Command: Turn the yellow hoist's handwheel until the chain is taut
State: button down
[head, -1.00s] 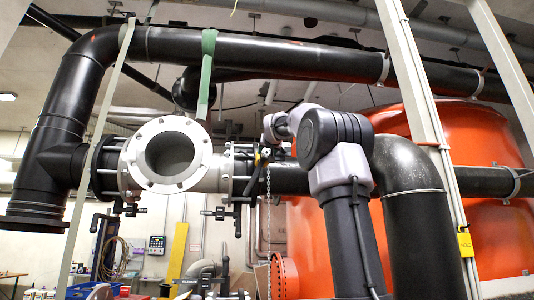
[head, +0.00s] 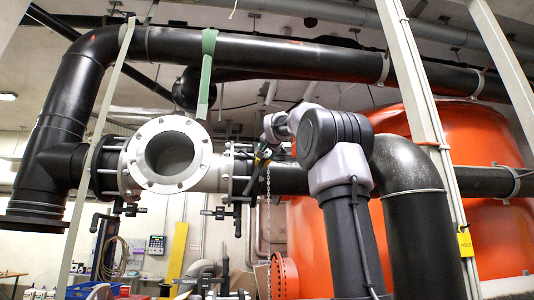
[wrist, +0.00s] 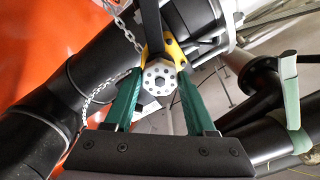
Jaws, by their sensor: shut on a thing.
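The yellow hoist (wrist: 173,48) hangs beside the dark pipe, and only a small part of its yellow body shows. Its pale round handwheel (wrist: 160,84), with a ring of holes and a hexagonal centre, sits between the green fingers of my gripper (wrist: 161,76). The fingers are shut on the wheel from both sides. The metal chain (wrist: 88,103) runs in bent lengths left of the wheel in the wrist view. In the head view the chain (head: 268,215) hangs down below the hoist. There my gripper (head: 262,155) is small and partly hides the hoist.
A white flanged pipe opening (head: 207,158) is left of my gripper. A large orange tank (head: 480,235) stands behind my arm at the right. A green strap (head: 206,75) hangs from the upper black pipe (head: 270,48). A black pipe elbow (head: 405,180) stands close right of my arm.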

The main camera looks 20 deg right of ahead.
jog(key=m, duration=0.6)
jog(key=shift+f, duration=0.1)
jog(key=shift+m, duration=0.4)
dwell(0.3)
jog(key=shift+c, duration=1.1)
grip_release()
jog(key=shift+s, duration=0.1)
jog(key=v, duration=1)
jog(key=shift+s, duration=0.3)
jog(key=shift+a, duration=0.1)
